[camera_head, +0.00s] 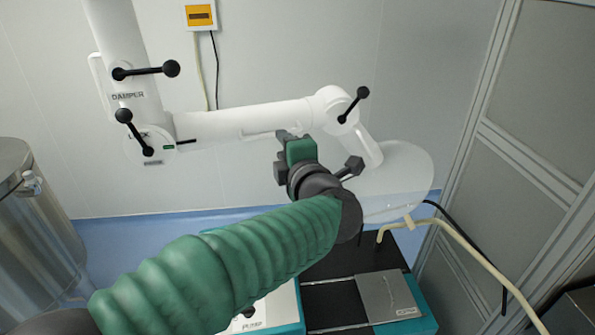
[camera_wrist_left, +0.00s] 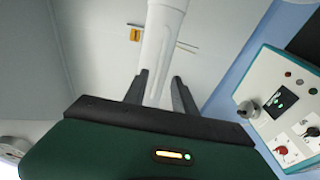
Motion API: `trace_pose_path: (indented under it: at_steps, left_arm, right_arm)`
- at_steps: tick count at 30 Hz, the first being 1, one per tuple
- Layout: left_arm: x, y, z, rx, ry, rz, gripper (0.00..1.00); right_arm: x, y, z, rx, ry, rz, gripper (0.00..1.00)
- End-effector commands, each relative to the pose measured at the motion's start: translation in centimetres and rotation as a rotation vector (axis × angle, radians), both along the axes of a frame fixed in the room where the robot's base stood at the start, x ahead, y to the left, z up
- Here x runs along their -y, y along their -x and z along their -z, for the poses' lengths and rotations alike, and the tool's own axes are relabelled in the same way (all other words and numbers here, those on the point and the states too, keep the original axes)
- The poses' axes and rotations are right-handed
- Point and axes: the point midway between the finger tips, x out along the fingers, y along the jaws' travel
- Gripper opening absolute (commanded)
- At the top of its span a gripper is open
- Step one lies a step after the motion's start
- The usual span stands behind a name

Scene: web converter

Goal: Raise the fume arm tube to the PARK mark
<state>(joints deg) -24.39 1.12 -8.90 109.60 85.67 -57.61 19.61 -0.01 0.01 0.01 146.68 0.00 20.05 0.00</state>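The fume arm tube (camera_head: 240,121) is a white pipe. It runs slightly upward to the right from a wall-side joint to an elbow with a black lever, then down to a clear hood (camera_head: 402,170). A small green label (camera_head: 168,147) sits by the left joint; its text is too small to read, so I cannot confirm a PARK mark. My left gripper (camera_head: 284,136) is at the tube's underside, towards the elbow. In the left wrist view its fingers (camera_wrist_left: 162,80) are apart with the white tube (camera_wrist_left: 158,50) between them; a gap shows on the right. My right gripper is out of view.
A bench unit (camera_head: 325,300) with a silver plate and teal edges stands below. A control panel (camera_wrist_left: 285,105) with knobs shows in the wrist view. A steel vessel (camera_head: 35,240) is at left, a grey framed partition (camera_head: 540,110) at right. A beige hose (camera_head: 465,243) runs beside the hood.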

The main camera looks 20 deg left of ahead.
Motion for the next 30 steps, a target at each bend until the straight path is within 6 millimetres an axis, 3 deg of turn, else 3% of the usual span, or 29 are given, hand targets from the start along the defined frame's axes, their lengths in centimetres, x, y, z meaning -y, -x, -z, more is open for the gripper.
trace_pose_path:
  at_steps: [1,6,12,26,30]
  left_arm:
    - [1.1,1.1,0.4,0.003,0.002,0.005,0.32]
    - [4.4,4.3,-0.3,0.002,0.001,0.005,0.32]
    - [6.4,6.4,-0.9,-0.001,-0.001,0.002,0.32]
    - [6.6,6.7,-1.2,-0.001,-0.001,0.000,0.32]
    - [6.8,5.1,0.4,-0.013,-0.083,0.071,0.32]
  right_arm:
    - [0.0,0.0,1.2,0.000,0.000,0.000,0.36]
    - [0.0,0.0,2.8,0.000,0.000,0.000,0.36]
    - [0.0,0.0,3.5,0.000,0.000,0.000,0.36]
    - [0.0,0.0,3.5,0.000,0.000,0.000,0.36]
    - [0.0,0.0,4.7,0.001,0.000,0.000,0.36]
